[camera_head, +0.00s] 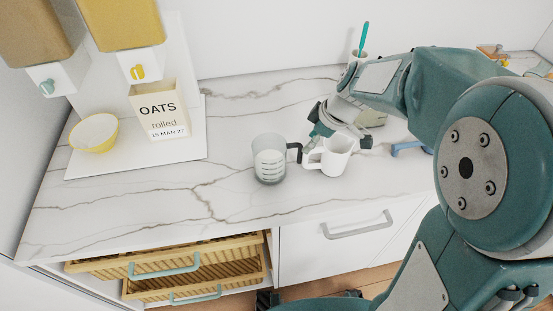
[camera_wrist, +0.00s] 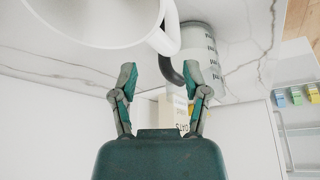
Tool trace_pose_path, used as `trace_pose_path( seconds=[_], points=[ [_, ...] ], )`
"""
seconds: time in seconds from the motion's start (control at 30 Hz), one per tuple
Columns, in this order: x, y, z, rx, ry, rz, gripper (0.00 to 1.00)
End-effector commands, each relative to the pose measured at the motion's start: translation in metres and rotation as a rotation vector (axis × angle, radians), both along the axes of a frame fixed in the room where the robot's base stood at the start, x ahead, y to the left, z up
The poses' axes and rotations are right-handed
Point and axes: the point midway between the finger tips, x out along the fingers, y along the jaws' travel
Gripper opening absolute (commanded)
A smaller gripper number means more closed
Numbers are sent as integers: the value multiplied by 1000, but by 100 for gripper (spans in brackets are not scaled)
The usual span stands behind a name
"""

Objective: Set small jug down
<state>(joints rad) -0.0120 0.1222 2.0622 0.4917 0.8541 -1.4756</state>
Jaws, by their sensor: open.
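A small white jug (camera_head: 338,153) stands upright on the marble counter (camera_head: 240,205), its handle towards the left. It also shows, cut off by the frame, at the top of the wrist view (camera_wrist: 95,22). My gripper (camera_head: 340,132) is just behind the jug in the head view. In the wrist view my gripper (camera_wrist: 160,73) has its two fingers spread, with nothing held between them. The jug's handle is near the right fingertip there; I cannot tell whether they touch. A clear measuring jug (camera_head: 268,160) with a dark handle stands close on the left.
An oats box (camera_head: 160,110) and a yellow-rimmed bowl (camera_head: 95,133) stand on a white board (camera_head: 190,150) at the left. A blue item (camera_head: 410,148) lies right of the jug. Wooden drawers (camera_head: 190,280) stand open below. The counter's front middle is clear.

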Motion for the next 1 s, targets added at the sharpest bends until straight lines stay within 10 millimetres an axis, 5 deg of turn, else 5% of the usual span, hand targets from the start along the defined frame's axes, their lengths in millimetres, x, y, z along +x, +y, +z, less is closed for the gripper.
trace_pose_path(
  seconds=[0.2,0.5,0.63,0.67,1.0],
  points=[
    [5,20,-32,-8,4,4,60],
    [6,19,-37,-5,0,2,60],
    [6,16,-36,-2,1,2,6],
    [6,16,-36,-2,1,2,0],
    [6,21,-36,-7,-1,3,0]
  ],
)
